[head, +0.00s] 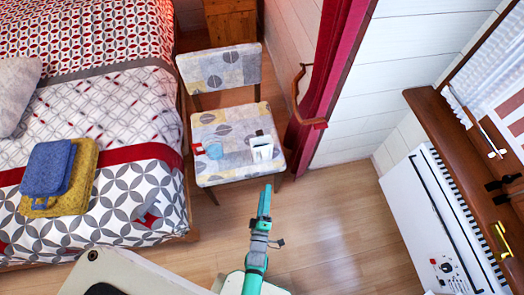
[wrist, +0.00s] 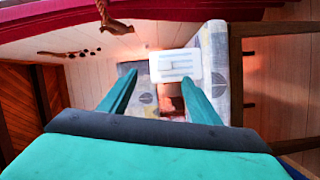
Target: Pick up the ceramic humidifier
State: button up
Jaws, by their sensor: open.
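A white block with slots, which looks like the ceramic humidifier (head: 261,148), is on the front right part of the patterned chair seat (head: 225,172). In the wrist view the humidifier (wrist: 175,65) shows its slotted face just beyond the fingertips. My gripper (head: 265,190) is in front of the chair, apart from the humidifier. In the wrist view my gripper (wrist: 158,76) has its two teal fingers spread wide with nothing between them. The right finger hides part of the chair near the humidifier.
The bed (head: 125,185) with folded blue and yellow cloths is at the left. A red curtain (head: 325,75) hangs right of the chair. The wooden floor (head: 325,220) is clear at front right.

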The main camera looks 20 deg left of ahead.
jog(key=w+a+f+n+y, duration=0.1)
jog(key=w+a+f+n, duration=0.1)
jog(key=w+a+n, duration=0.15)
send_near(266, 157)
jog(key=w+a+f, duration=0.1)
jog(key=w+f, duration=0.1)
jog(key=shift+d+r+x, duration=0.1)
jog(key=shift+r+x, duration=0.05)
jog(key=shift+x, duration=0.9)
jog(key=shift+d+r+x, duration=0.1)
jog(key=shift+r+x, duration=0.1)
jog(key=shift+x, duration=0.8)
jog(key=shift+d+r+x, duration=0.1)
jog(key=shift+r+x, duration=0.05)
jog(key=shift+x, duration=0.9)
grip_shut()
jog(key=shift+w+r, duration=0.1)
jog(key=shift+r, duration=0.05)
